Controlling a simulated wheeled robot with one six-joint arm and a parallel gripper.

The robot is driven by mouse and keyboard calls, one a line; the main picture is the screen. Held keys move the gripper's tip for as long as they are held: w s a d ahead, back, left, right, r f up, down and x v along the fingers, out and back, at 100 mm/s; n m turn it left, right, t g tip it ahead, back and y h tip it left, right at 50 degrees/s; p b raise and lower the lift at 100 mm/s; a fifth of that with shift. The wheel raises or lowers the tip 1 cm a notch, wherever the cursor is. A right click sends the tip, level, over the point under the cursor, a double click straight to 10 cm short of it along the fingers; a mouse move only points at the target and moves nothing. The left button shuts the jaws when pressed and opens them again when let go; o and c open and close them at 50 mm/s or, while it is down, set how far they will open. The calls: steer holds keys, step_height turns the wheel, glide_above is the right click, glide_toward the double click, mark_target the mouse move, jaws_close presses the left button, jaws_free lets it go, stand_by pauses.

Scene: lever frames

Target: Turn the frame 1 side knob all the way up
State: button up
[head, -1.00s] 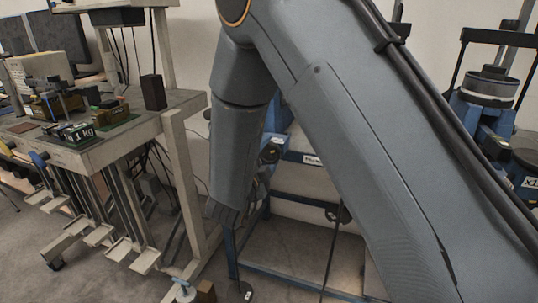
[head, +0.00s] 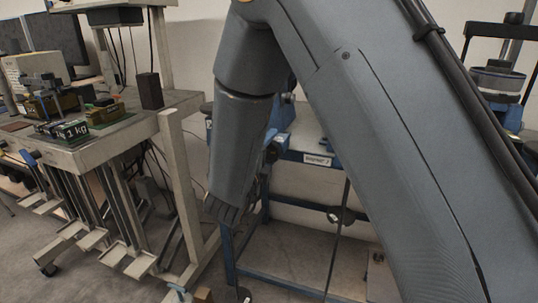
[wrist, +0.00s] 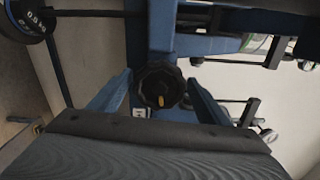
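A black, many-sided knob (wrist: 160,86) with a small yellow-orange mark near its centre sits on a blue frame post (wrist: 161,30) in the wrist view. My gripper (wrist: 160,77) is open, with one blue finger on each side of the knob. There appears to be a gap between each finger and the knob; I cannot tell how deep the fingers reach. In the head view my grey arm covers much of the blue frame (head: 290,287), and the knob cannot be made out there. A white label (head: 318,160) on the frame's upper bar is too blurred to read surely.
A pale bench (head: 100,150) with weights and a dark upright block (head: 150,91) stands at the left, with several levers hanging below it. Another blue apparatus (head: 495,95) stands at the right. A black weight disc (wrist: 30,18) shows at the wrist view's upper left.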

steer(key=shift+s+a, duration=0.1)
steer(key=shift+a, duration=0.05)
steer(key=p+v, duration=0.1)
steer(key=v, duration=0.5)
stand_by(0.4)
